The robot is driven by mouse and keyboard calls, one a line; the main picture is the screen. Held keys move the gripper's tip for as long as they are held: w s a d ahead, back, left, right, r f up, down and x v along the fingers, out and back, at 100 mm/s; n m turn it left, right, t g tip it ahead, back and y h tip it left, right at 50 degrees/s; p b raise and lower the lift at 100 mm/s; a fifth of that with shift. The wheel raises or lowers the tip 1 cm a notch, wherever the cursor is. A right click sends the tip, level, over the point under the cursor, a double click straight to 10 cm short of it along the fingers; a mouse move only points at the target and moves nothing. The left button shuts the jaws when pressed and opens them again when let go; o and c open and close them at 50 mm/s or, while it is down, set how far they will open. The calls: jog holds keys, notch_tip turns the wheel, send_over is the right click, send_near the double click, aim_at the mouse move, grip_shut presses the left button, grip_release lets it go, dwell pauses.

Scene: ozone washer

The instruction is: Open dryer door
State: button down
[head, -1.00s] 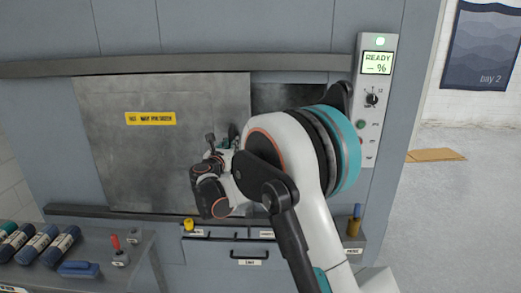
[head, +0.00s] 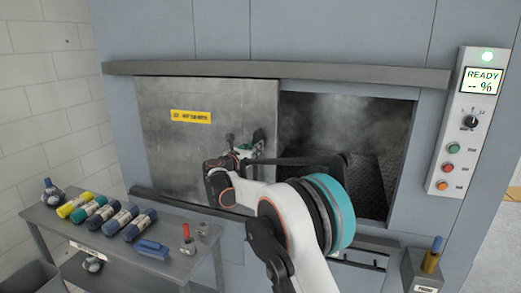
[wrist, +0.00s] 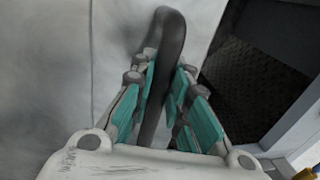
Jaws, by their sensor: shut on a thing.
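The dryer door (head: 175,155) is a grey metal sliding panel with a yellow label (head: 190,116). It stands to the left, and the dark dryer opening (head: 345,130) shows to its right, with haze inside. In the wrist view, the door (wrist: 50,60) fills the left side. Its dark curved handle (wrist: 171,28) runs between the teal pads of my gripper (wrist: 166,90), which is shut on it. In the head view my gripper (head: 250,146) is at the door's right edge; my arm hides part of the opening's lower edge.
A control panel (head: 466,125) reading READY is on the right wall. A small holder (head: 420,272) stands at lower right. A rail (head: 270,70) runs above the door.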

jog(key=shift+a, duration=0.1)
jog(key=c, duration=1.5)
grip_release()
jog(key=shift+c, duration=0.2)
jog(key=v, duration=1.2)
